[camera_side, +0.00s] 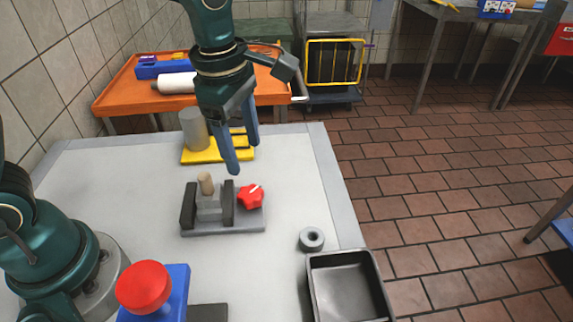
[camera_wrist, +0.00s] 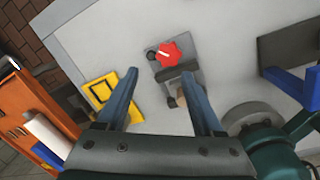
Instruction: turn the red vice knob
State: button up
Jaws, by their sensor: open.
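The red vice knob (camera_side: 251,196) is star-shaped with a white mark on top. It sits at the right side of a grey vice (camera_side: 222,225) on the white table, and also shows in the wrist view (camera_wrist: 169,54). A tan peg (camera_side: 206,184) stands on a grey block between the dark vice jaws. My gripper (camera_side: 244,156) points down, open and empty, above and behind the vice in the side view. In the wrist view its two blue fingers (camera_wrist: 167,88) are spread apart, with the knob beyond the tips. The right finger hides part of the vice and peg.
A yellow plate (camera_side: 196,157) with a grey cylinder (camera_side: 193,129) stands behind the vice. A grey ring (camera_side: 311,239) and a dark open tray (camera_side: 318,265) lie at the front right. A large red button on a blue base (camera_side: 180,287) stands at the front.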

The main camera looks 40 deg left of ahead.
aim_at(251, 193)
jog(key=f, duration=0.1)
jog(key=f+g, duration=0.1)
jog(key=f, duration=0.1)
jog(key=shift+s+d+f, duration=0.15)
jog(key=shift+d+f, duration=0.15)
jog(key=shift+d, duration=0.1)
jog(key=shift+f, duration=2.45)
jog(key=shift+c, duration=0.3)
grip_shut()
jog(key=c, duration=1)
grip_release()
jog(key=shift+m, duration=1)
jog(key=o, duration=1.1)
jog(key=shift+c, duration=0.2)
